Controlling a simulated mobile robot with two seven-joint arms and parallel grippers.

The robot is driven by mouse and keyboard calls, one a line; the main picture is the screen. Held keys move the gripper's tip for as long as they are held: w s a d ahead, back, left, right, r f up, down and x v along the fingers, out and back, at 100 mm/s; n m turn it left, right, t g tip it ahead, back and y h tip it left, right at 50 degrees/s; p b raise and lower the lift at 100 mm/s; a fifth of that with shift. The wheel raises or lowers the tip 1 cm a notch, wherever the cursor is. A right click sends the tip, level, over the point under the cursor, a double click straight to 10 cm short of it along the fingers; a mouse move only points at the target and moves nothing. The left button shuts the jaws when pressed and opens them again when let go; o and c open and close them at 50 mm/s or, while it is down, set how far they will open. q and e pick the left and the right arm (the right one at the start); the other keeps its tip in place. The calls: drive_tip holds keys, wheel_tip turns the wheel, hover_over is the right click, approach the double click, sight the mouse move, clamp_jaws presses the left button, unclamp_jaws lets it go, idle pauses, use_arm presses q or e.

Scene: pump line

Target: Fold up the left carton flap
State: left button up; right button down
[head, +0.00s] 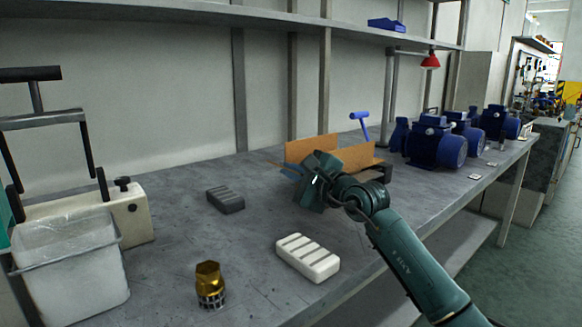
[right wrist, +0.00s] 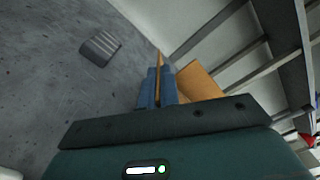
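The open cardboard carton (head: 345,156) stands on the bench, partly hidden behind my right gripper and wrist. My right gripper (head: 291,171) is at that flap. In the right wrist view the flap shows as a thin brown edge (right wrist: 158,66) between the two blue fingers (right wrist: 157,88), which are close together on it. Another brown carton panel (right wrist: 198,82) stands just right of the fingers. My left gripper is in neither view.
A dark grey ribbed block (head: 226,199), a white ribbed block (head: 307,257) and a brass fitting (head: 210,284) lie on the bench (head: 170,265). A clear bin (head: 72,272) stands at left. Blue pumps (head: 436,143) stand to the right. A shelf (head: 250,17) runs above.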

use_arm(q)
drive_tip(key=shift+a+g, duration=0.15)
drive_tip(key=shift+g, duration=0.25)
use_arm(e)
drive_tip(key=shift+w+d+r+m, duration=0.1)
drive_tip(key=shift+m, duration=0.3)
drive_tip(key=c, duration=1.6)
unclamp_jaws()
drive_tip(key=shift+c, duration=0.2)
use_arm(q)
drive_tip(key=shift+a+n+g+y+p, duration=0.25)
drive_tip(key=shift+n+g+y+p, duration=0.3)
drive_tip(key=shift+p, duration=0.5)
use_arm(e)
drive_tip(key=v, duration=1.3)
drive_tip(key=shift+d, duration=0.1)
